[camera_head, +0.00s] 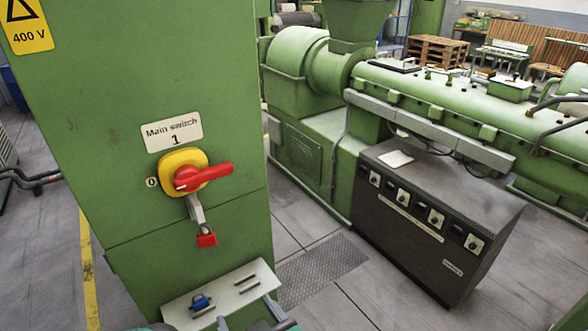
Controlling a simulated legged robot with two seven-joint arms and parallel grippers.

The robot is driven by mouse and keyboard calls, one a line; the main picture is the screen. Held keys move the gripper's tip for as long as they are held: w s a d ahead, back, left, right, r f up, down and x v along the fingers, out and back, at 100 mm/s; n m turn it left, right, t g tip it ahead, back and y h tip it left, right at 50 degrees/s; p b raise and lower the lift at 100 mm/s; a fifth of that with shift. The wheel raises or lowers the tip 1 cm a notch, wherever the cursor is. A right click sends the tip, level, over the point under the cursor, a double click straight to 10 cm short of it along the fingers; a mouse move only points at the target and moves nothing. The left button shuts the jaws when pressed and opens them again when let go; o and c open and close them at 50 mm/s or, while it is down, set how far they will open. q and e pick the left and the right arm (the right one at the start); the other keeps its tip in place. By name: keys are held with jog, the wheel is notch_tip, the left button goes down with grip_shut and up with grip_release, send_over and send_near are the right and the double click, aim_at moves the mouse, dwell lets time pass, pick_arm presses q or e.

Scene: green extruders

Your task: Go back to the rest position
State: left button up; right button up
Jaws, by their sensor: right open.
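My right gripper (249,313) shows only in part at the bottom edge. Its two grey fingers stand apart over the front of a pale shelf (243,276), with nothing seen between them. The rest of it is cut off by the frame. The red main switch handle (208,176) sits on a yellow plate, well above the gripper, and points right. A red padlock (206,240) hangs from a metal hasp below the switch. A blue padlock (201,303) lies on the shelf, left of the gripper. My left gripper is not seen.
The tall green cabinet (150,80) fills the left side. A dark control box (430,215) with several knobs stands at right, before a green extruder (440,95). Grey floor (335,290) is open between cabinet and box. Wooden pallets (437,50) stand far back.

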jog(key=w+d+f+m+g+h+b, duration=0.1)
jog(key=w+d+f+b, duration=0.15)
jog(key=f, duration=0.45)
jog(key=w+d+f+m+g+h+b, duration=0.1)
jog(key=w+d+f+g+b, duration=0.1)
jog(key=d+f, duration=0.3)
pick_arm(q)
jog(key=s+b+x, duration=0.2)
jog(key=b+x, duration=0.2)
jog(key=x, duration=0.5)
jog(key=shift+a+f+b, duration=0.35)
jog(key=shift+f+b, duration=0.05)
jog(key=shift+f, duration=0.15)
pick_arm(e)
jog(key=s+d+f+m+g+h, duration=0.2)
jog(key=s+d+f+g, duration=0.1)
jog(key=d+f, duration=0.5)
jog(key=s+d+f+m+g+h, duration=0.2)
jog(key=s+d+f, duration=0.1)
jog(key=d+f, duration=0.5)
jog(key=shift+s+d+f+g, duration=0.3)
jog(key=shift+d+f+g, duration=0.1)
jog(key=shift+d, duration=1.1)
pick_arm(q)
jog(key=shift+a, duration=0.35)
pick_arm(e)
jog(key=shift+a, duration=0.3)
